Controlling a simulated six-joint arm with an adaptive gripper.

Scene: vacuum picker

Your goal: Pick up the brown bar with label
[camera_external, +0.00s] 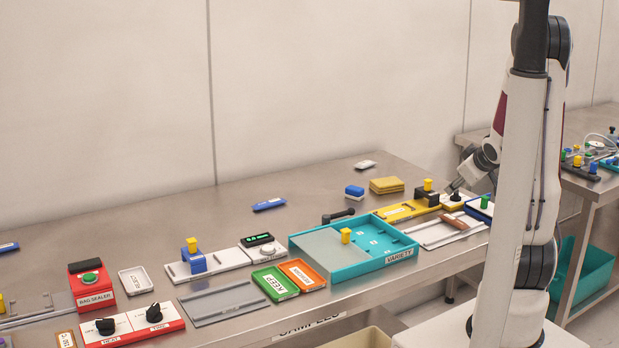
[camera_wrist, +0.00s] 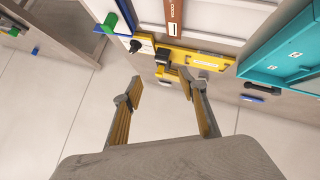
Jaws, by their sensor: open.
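The brown bar (camera_external: 453,221) lies on a white tray (camera_external: 428,236) near the front right of the steel table. In the wrist view the brown bar (camera_wrist: 177,14) is at the top edge, cut off by the frame, with lettering and a white label showing. My gripper (camera_wrist: 164,78) is open and empty, its two yellow-padded fingers spread apart.
A teal tray (camera_external: 375,266) marked VARIETY stands left of the white tray. Table space toward the back wall is mostly clear.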

